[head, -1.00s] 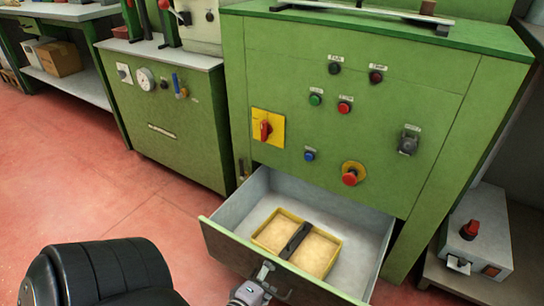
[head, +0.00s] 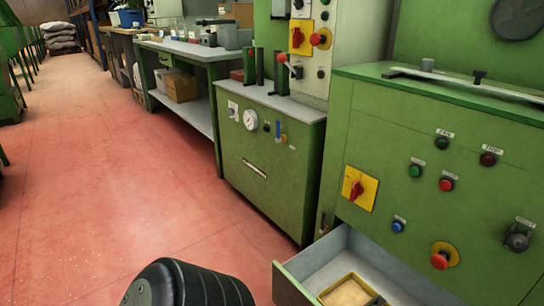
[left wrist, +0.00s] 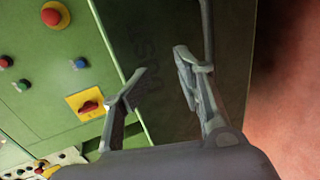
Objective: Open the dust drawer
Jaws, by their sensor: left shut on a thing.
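The dust drawer (head: 330,262) is pulled out of the green machine at the bottom right of the head view, its lower part cut off by the frame. A yellow-rimmed tray (head: 349,292) of pale dust lies inside. In the left wrist view the drawer's dark front (left wrist: 160,115) carries faint lettering, with a dark handle bar (left wrist: 207,28) beside one finger. My left gripper (left wrist: 162,68) is at this front, its fingers spaced around the held handle; the exact contact is hard to see. The head view does not show it. My right gripper is in neither view.
The green machine (head: 440,130) has buttons and a red rotary switch (head: 357,190) above the drawer. A smaller green cabinet (head: 262,160) stands to its left. The red floor (head: 120,180) left of the cabinets is clear.

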